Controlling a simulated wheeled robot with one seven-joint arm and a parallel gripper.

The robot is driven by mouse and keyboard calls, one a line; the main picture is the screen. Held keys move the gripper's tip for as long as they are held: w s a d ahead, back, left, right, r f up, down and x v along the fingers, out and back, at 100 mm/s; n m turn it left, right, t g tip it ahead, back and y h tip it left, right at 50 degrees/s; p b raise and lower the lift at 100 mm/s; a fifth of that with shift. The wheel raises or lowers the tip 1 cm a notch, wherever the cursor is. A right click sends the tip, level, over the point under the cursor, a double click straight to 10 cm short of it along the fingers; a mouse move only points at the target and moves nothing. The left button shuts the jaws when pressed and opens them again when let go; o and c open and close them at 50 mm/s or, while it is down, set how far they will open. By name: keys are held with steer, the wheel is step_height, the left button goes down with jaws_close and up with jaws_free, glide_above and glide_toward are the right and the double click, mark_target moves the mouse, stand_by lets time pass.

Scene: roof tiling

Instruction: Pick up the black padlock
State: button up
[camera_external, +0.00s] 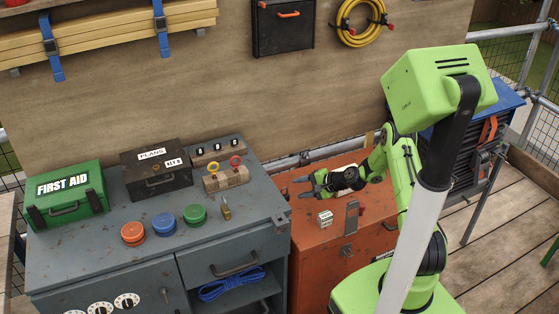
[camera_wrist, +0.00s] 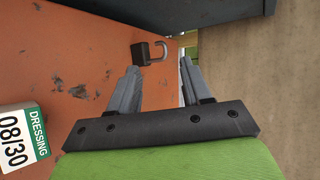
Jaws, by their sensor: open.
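The black padlock (camera_wrist: 140,53) lies on the orange chest top (camera_wrist: 75,50) in the wrist view, with its shackle open and toward the right. It is just beyond my gripper (camera_wrist: 160,68), in front of the left finger, with the shackle reaching toward the gap. The fingers are apart with nothing between them. In the external view my gripper (camera_external: 299,187) is above the orange chest (camera_external: 315,255), near the grey workbench. I cannot make out the black padlock there.
The grey workbench (camera_external: 130,253) stands just past the padlock. A dressing box (camera_external: 325,219) is on the chest; it also shows in the wrist view (camera_wrist: 20,136). A brass padlock (camera_external: 226,212) is on the workbench. The plywood wall (camera_external: 220,80) rises behind.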

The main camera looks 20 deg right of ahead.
steer(key=b+x, duration=0.1)
steer(key=x, duration=0.5)
steer(key=shift+b, duration=0.4)
steer(key=shift+r, duration=0.15)
